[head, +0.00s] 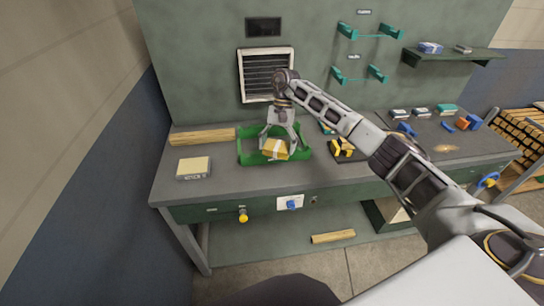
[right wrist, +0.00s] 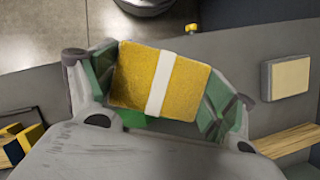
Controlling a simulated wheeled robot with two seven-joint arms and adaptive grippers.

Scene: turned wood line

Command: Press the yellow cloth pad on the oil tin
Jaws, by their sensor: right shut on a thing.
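The yellow cloth pad (head: 275,149) has a white band across it. My right gripper (head: 278,145) is shut on it and holds it over the green tray (head: 243,155); I cannot tell how far above the tray floor. In the right wrist view the pad (right wrist: 140,78) sits between the two green-tipped fingers. A shallow grey box with a cream top, which looks like the oil tin (head: 193,169), lies on the bench left of the tray. It also shows at the right of the right wrist view (right wrist: 291,77). The pad is apart from it. My left gripper is not in view.
A wooden bar (head: 202,136) lies behind the tin, beside the tray. Yellow-and-dark blocks (head: 342,148) stand right of the tray. A yellow knob (head: 243,216) and a blue switch (head: 291,204) are on the bench front. Bench top around the tin is clear.

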